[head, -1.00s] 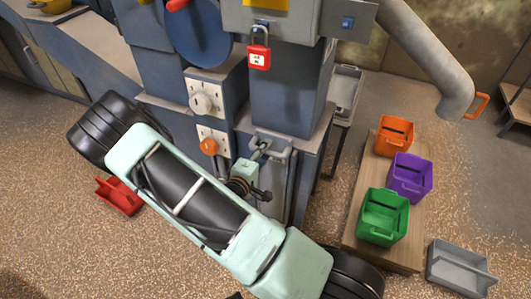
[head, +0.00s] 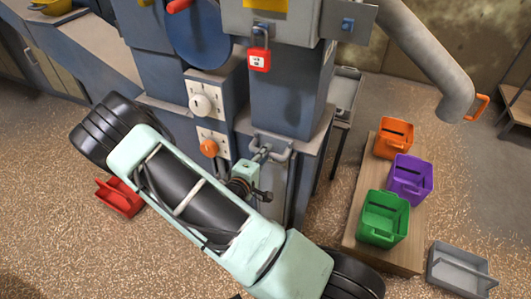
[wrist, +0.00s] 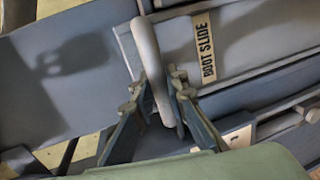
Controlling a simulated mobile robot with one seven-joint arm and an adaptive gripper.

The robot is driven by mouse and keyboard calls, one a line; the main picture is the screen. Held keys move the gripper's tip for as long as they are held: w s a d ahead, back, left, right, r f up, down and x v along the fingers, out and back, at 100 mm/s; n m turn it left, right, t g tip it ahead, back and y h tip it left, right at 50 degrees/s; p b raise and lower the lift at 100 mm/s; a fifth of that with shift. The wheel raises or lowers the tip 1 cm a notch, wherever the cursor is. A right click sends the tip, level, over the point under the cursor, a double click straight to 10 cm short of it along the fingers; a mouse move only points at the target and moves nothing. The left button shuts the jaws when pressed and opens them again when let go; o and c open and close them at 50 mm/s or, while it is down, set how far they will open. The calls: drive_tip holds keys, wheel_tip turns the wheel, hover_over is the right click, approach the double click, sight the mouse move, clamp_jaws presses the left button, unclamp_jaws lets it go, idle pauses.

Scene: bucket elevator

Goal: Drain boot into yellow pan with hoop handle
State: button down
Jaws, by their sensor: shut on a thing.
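My gripper (wrist: 158,92) is shut on the grey bar handle (wrist: 149,55) of the boot slide, with one finger on each side of the bar. The slide's plate carries a "BOOT SLIDE" label (wrist: 208,47). In the head view the slide handle (head: 282,151) is low on the blue-grey elevator, and my arm covers most of my gripper. A yellow pan (head: 52,6) sits on a bench at the top left, cut off by the frame edge; its handle is not clear.
Orange (head: 394,138), purple (head: 410,178) and green (head: 383,218) bins stand on a wooden board at right. A grey tray (head: 461,269) and a red bin (head: 120,196) are on the floor. A red padlock (head: 259,60) hangs above the boot. A slanted chute (head: 428,55) is at upper right.

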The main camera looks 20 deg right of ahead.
wheel_tip(320, 180, up, 8)
drive_tip(key=p, duration=0.6)
drive_tip(key=shift+f, duration=0.1)
drive_tip(key=c, duration=1.9)
unclamp_jaws()
drive_tip(key=shift+f, duration=0.1)
drive_tip(key=v, duration=1.2)
